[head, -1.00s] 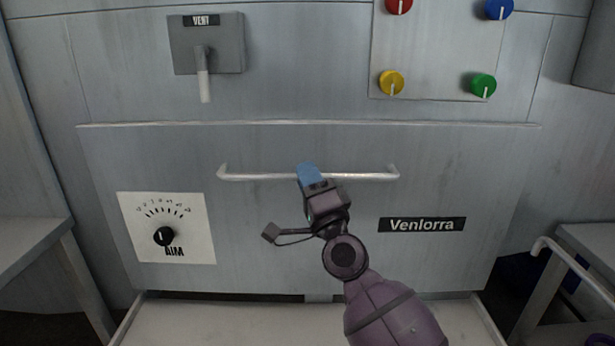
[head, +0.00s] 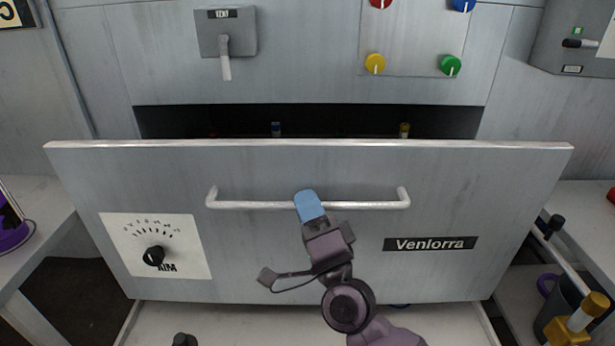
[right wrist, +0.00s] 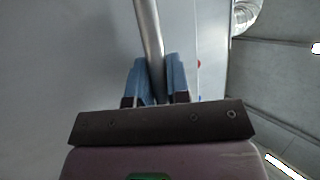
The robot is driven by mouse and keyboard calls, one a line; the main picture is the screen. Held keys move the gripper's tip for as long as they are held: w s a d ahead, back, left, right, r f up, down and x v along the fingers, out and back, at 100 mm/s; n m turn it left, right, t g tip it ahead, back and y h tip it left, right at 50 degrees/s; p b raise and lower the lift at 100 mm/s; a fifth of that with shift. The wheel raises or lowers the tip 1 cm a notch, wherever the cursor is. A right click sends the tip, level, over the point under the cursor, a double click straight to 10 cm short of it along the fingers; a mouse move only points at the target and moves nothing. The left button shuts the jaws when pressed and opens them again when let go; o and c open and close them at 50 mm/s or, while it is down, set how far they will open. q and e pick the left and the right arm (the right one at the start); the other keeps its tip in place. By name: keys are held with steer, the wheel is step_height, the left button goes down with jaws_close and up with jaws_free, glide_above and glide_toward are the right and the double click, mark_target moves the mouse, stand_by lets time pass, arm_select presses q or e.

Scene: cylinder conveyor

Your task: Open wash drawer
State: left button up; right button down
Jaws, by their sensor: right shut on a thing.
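The wide grey drawer (head: 290,265) labelled Venlorra stands partly open in the head view, with a dark gap behind its front's top edge. Its white bar handle (head: 250,205) runs across the front. My right gripper (head: 309,206) is shut on the handle near its middle. In the right wrist view, the handle bar (right wrist: 150,45) passes between the blue fingers (right wrist: 160,80). Tops of a few small things, one blue (head: 276,129) and one yellowish (head: 404,130), show inside the gap; the rest is hidden by the drawer front. My left gripper is not in view.
A dial panel (head: 120,235) is on the drawer front's left. Above are the VENT lever (head: 225,62) and coloured knobs (head: 375,64). A lower pale tray (head: 250,325) lies beneath. Side benches (head: 35,235) flank the drawer; a dark bin (head: 572,300) stands at the lower right.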

arm_select(q)
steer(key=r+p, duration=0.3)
steer(key=p, duration=0.1)
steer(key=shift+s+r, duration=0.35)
arm_select(e)
steer(key=s, duration=2.5)
steer(key=shift+s, duration=0.25)
steer(key=c, duration=1.1)
jaws_free()
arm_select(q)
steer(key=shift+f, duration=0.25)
arm_select(e)
steer(key=v, duration=1.1)
